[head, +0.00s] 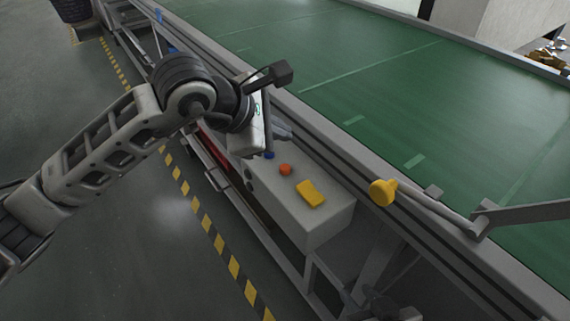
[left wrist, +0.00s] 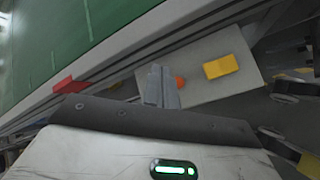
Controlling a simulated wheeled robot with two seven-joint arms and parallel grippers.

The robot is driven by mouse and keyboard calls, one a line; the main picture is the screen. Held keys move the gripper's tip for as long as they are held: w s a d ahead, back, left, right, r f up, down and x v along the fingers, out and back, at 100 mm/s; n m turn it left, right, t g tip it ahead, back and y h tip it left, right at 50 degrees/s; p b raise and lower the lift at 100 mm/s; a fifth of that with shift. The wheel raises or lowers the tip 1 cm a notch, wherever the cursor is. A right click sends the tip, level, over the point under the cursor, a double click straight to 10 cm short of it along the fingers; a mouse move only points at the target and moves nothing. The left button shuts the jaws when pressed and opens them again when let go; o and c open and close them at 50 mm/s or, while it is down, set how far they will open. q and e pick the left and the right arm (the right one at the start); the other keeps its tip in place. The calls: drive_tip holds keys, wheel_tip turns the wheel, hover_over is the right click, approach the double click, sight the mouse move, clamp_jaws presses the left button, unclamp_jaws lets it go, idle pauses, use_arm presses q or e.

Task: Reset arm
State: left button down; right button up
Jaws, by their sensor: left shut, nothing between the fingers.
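My left arm comes in from the left in the head view, and its gripper (head: 282,132) is mostly hidden behind my wrist, over the far end of a pale control box (head: 319,222). In the left wrist view the two grey fingers (left wrist: 160,84) are together with nothing between them. They overlap the box (left wrist: 207,94) beside an orange button (left wrist: 181,83); I cannot tell whether they touch it. The box also carries a blue button (head: 269,155) and a yellow block (head: 310,193). My right gripper is in neither view.
A green conveyor belt (head: 400,95) with a grey side rail runs beyond the box. A yellow knob (head: 383,192) on a metal lever stands at the rail. A yellow-black floor stripe (head: 207,224) runs alongside, with open grey floor to the left.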

idle(0.4)
use_arm(q)
drive_tip(key=s+d+g+h, duration=0.1)
drive_tip(key=s, duration=0.1)
drive_tip(key=s+d+f+n+g+h, duration=0.1)
drive_tip(key=s+d+h, duration=0.1)
drive_tip(key=s+d+g+h, duration=0.1)
drive_tip(key=s+d, duration=0.1)
drive_tip(key=shift+s+d+f+n, duration=0.15)
drive_tip(key=shift+d+f+n, duration=0.05)
drive_tip(key=shift+n, duration=0.1)
drive_tip(key=s+r+n+t+h, duration=0.2)
drive_tip(key=s+r+n+h, duration=0.3)
drive_tip(key=n+h, duration=0.6)
drive_tip(key=w+a+f+n+t+y, duration=0.2)
drive_tip(key=a+f+n+t+y, duration=0.3)
drive_tip(key=n, duration=0.8)
drive_tip(key=w+a+f+n+t+y, duration=0.2)
drive_tip(key=a+f+n+t+y, duration=0.35)
drive_tip(key=n, duration=0.75)
drive_tip(key=s+a+f+n+g+y, duration=0.2)
drive_tip(key=s+a+f+n+y, duration=0.2)
drive_tip(key=f+n, duration=0.3)
drive_tip(key=s+a+f+n+g+y, duration=0.3)
drive_tip(key=s+f+n, duration=0.3)
drive_tip(key=f, duration=0.4)
drive_tip(key=shift+s+a+f+n+y, duration=0.35)
drive_tip(key=shift+s+a+n+y, duration=0.1)
drive_tip(key=shift+s, duration=0.25)
